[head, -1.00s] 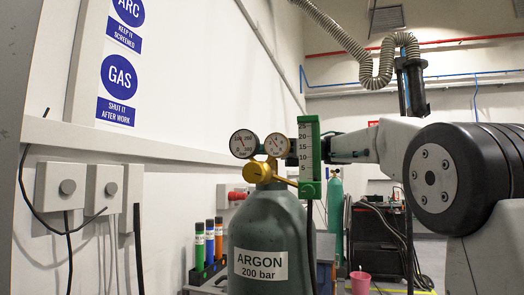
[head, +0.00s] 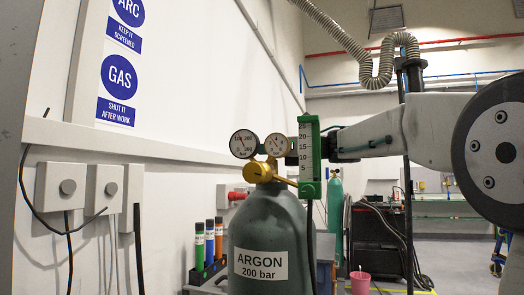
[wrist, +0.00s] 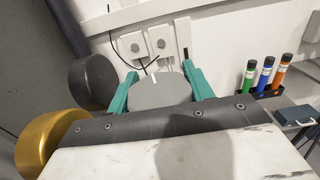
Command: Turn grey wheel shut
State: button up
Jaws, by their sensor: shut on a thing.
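The grey wheel (wrist: 161,92) shows in the wrist view as a flat round disc. My gripper (wrist: 163,77) has its two teal fingers on either side of the wheel, shut on its rim. The argon cylinder (head: 268,235) stands upright in the head view with a brass regulator (head: 260,172) on top. In the head view my gripper reaches in from the right behind the green flow meter (head: 309,150), which hides the fingertips and the wheel.
Two round gauges (head: 244,144) sit above the regulator. The wrist view shows a brass part (wrist: 48,143) and a dark round part (wrist: 92,82) close left of the fingers. Orange, blue and green tubes (head: 210,240) stand in a rack by the wall. A pink bucket (head: 360,283) is on the floor.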

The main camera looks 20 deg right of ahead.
jog(key=shift+r, duration=0.1)
jog(key=o, duration=0.7)
jog(key=shift+w, duration=0.1)
jog(key=shift+v, duration=3.9)
